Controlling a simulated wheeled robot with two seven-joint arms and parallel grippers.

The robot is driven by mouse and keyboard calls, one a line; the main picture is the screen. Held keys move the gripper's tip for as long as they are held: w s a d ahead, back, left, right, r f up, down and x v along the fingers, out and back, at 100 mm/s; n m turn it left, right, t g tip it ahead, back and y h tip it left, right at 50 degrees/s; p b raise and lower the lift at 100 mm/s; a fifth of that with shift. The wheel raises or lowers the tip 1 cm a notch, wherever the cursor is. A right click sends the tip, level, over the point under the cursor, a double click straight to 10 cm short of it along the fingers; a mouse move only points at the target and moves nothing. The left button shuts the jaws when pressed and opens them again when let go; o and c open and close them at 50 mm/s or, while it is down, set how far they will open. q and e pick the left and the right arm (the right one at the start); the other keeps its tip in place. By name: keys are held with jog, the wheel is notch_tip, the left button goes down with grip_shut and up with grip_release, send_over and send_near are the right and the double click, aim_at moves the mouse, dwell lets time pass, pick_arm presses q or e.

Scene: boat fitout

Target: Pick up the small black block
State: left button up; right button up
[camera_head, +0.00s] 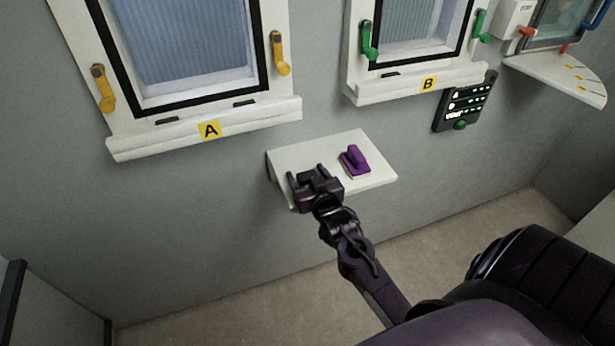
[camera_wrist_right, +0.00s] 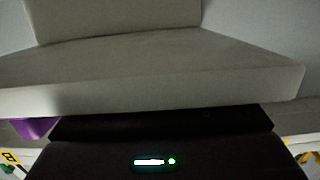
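My right gripper (camera_head: 308,177) is low over the left part of a small white wall shelf (camera_head: 374,177). Its two dark fingers are spread apart. I cannot pick out a separate black block; any dark thing between or under the fingers blends with them. The wrist view shows a pale slab with a thick front edge (camera_wrist_right: 160,92) close to the camera, with a black bar below it; no fingertips show there. A purple clip-like piece (camera_head: 354,161) lies on the shelf to the right of the gripper, apart from it. My left gripper is out of view.
Window A (camera_head: 209,130) with yellow handles is above left, and window B (camera_head: 428,84) with green handles is above right. A black panel (camera_head: 465,103) hangs right of the shelf. A white corner shelf (camera_head: 558,80) is at the far right.

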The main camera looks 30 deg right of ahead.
jog(key=c, duration=0.9)
